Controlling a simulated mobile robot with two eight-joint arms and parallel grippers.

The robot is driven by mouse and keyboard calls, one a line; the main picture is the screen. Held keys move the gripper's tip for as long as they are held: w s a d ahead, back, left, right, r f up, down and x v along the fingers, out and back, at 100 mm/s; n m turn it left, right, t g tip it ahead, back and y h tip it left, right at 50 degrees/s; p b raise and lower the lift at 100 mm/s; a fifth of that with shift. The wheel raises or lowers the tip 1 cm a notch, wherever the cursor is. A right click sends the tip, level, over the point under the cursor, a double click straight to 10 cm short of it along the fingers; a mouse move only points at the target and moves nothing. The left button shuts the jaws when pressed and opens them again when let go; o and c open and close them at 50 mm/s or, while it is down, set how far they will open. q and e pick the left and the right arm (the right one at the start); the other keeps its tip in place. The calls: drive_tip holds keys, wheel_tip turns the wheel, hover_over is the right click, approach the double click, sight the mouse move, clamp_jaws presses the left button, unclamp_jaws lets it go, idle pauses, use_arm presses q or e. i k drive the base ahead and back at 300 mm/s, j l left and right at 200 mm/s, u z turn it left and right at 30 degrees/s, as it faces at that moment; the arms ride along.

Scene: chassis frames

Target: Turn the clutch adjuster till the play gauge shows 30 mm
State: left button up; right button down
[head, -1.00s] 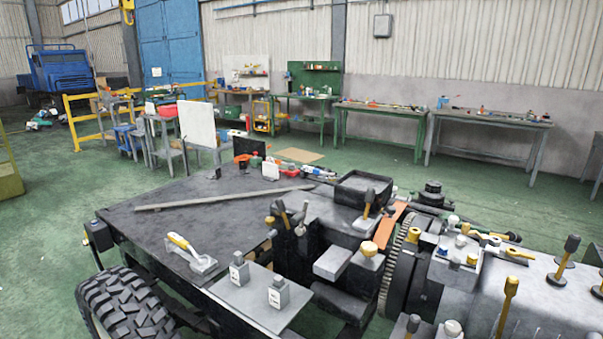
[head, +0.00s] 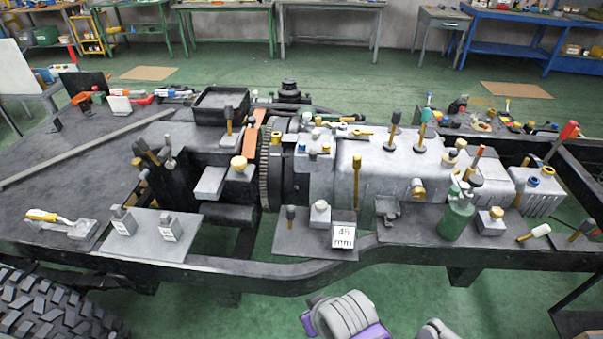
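The play gauge (head: 343,235) is a small white sign reading 45 mm. It stands at the front edge of a grey plate on the near rail of the chassis. Beside it are a grey block with a pale round top (head: 320,212), a small dark-headed knob (head: 290,213) and a tall yellow-handled lever (head: 356,180). I cannot tell for sure which of these is the clutch adjuster. Grey and purple parts of my own (head: 347,316) show at the bottom edge, apart from the chassis. No gripper fingers are visible.
The gearbox (head: 385,165) with several levers and the toothed flywheel (head: 268,165) lie behind the gauge. A green bottle (head: 456,220) stands to its right, and two small grey blocks stand on a plate to its left. A tyre (head: 50,308) fills the lower left.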

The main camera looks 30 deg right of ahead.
sight(320, 206)
drive_tip(key=z, duration=1.45)
